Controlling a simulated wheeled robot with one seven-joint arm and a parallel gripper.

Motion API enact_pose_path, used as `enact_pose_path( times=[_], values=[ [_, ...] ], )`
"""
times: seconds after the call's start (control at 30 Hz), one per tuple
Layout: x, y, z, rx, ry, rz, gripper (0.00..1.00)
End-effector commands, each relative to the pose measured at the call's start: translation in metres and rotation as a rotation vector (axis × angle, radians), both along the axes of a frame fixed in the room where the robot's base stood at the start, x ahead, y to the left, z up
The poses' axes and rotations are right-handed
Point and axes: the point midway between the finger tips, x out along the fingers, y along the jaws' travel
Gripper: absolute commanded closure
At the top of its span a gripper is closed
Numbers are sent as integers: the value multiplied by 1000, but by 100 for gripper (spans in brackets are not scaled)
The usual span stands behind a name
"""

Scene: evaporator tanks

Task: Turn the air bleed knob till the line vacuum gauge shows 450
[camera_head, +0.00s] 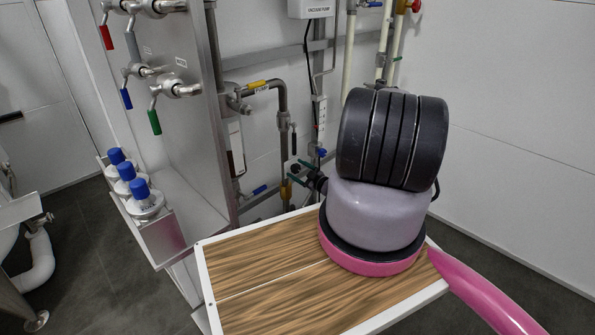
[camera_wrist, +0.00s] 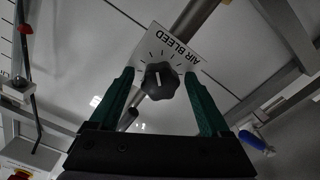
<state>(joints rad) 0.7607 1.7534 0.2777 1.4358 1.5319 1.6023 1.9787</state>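In the wrist view the air bleed knob (camera_wrist: 160,80) is dark and lobed, with a pale pointer line on its face. It sits in front of a white plate (camera_wrist: 172,48) with tick marks and the words AIR BLEED, seen upside down. My gripper (camera_wrist: 158,75) is open, its green fingers on either side of the knob in the picture. I cannot tell whether either finger touches it. In the head view my gripper (camera_head: 298,172) shows small beside the pipework, and the knob cannot be made out there. No line vacuum gauge can be identified in either view.
A grey panel (camera_head: 175,120) with several coloured valve handles stands at the left. Blue-capped bottles (camera_head: 141,192) sit on a shelf below. A blue handle (camera_wrist: 252,140) lies right of the fingers.

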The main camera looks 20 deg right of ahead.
Motion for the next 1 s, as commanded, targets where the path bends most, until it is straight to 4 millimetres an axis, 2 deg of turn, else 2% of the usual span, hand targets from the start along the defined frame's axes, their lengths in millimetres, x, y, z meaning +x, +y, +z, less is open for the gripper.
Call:
enact_pose_path(
  times=[0.13,0.23,0.6,0.7,0.83,1.0],
  values=[
    [-2,-1,0,0,0,0,19],
    [-11,-5,0,0,0,-1,19],
    [-78,-29,0,1,1,-3,19],
    [-90,-34,0,1,0,-2,19],
    [-100,-37,0,0,1,-1,19],
    [-102,-37,0,0,0,0,19]
  ],
)
